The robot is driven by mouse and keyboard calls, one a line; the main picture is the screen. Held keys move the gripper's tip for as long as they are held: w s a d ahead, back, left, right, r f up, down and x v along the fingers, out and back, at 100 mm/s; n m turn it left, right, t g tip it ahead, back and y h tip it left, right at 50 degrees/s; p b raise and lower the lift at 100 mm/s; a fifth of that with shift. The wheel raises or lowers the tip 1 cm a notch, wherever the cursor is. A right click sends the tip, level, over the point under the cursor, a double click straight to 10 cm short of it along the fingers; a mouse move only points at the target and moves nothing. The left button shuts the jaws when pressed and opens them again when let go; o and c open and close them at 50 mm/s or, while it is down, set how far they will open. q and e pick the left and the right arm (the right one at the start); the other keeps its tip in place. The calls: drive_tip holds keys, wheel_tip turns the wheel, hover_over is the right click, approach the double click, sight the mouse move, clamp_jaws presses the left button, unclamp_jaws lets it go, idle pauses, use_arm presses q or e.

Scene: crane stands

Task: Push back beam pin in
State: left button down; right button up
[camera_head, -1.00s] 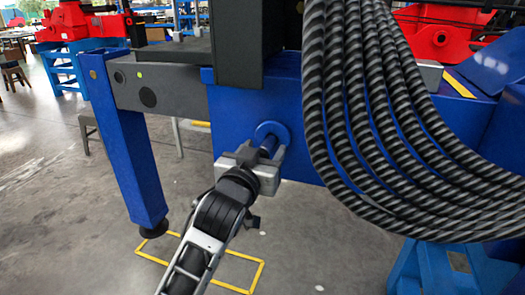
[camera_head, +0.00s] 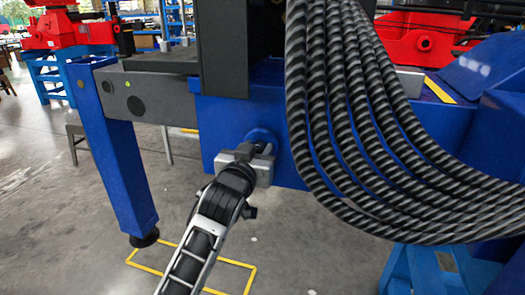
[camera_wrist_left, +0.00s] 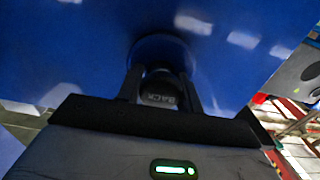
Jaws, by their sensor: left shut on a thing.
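The back beam pin (camera_wrist_left: 160,90) is a dark round piece marked "BACK" in the left wrist view, in front of a round blue collar (camera_wrist_left: 163,50) on the blue beam. My left gripper (camera_head: 258,150) is at the collar in the head view, with its fingers on both sides of the pin. It is shut on the pin, and its fingers show in the left wrist view (camera_wrist_left: 162,88). In the head view my gripper hides most of the pin. The blue beam (camera_head: 222,125) carries the collar on its near face. My right gripper is not in view.
A thick bundle of striped black hoses (camera_head: 345,130) hangs right of my left gripper. A blue leg (camera_head: 120,165) with a dark foot stands at the left, joined to a grey beam (camera_head: 160,98). The floor has a yellow outline (camera_head: 235,264).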

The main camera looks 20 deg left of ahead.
use_arm(q)
drive_tip(key=shift+r, duration=0.15)
drive_tip(key=c, duration=1)
unclamp_jaws()
drive_tip(key=shift+w, duration=0.15)
drive_tip(key=shift+o, duration=0.2)
drive_tip(key=shift+w, duration=0.1)
drive_tip(key=shift+s, duration=0.2)
drive_tip(key=s, duration=1.5)
drive_tip(key=shift+s+d+b, duration=0.35)
drive_tip(key=shift+d+b, duration=0.05)
drive_tip(key=shift+b, duration=0.05)
drive_tip(key=s+d+f+m+g+h, duration=0.1)
drive_tip(key=s+f, duration=0.3)
drive_tip(key=f, duration=0.4)
drive_tip(key=s+d+f+m+g+h+p, duration=0.1)
drive_tip(key=s+d+f+g+h, duration=0.1)
drive_tip(key=f, duration=0.7)
drive_tip(key=s+d+f+g+h, duration=0.1)
drive_tip(key=s+d+f+g, duration=0.2)
drive_tip(key=s+f, duration=0.4)
wheel_tip(320, 180, down, 2)
drive_tip(key=shift+f+m+g+p, duration=0.1)
drive_tip(key=shift+m+g+p, duration=0.3)
drive_tip(key=shift+g, duration=0.3)
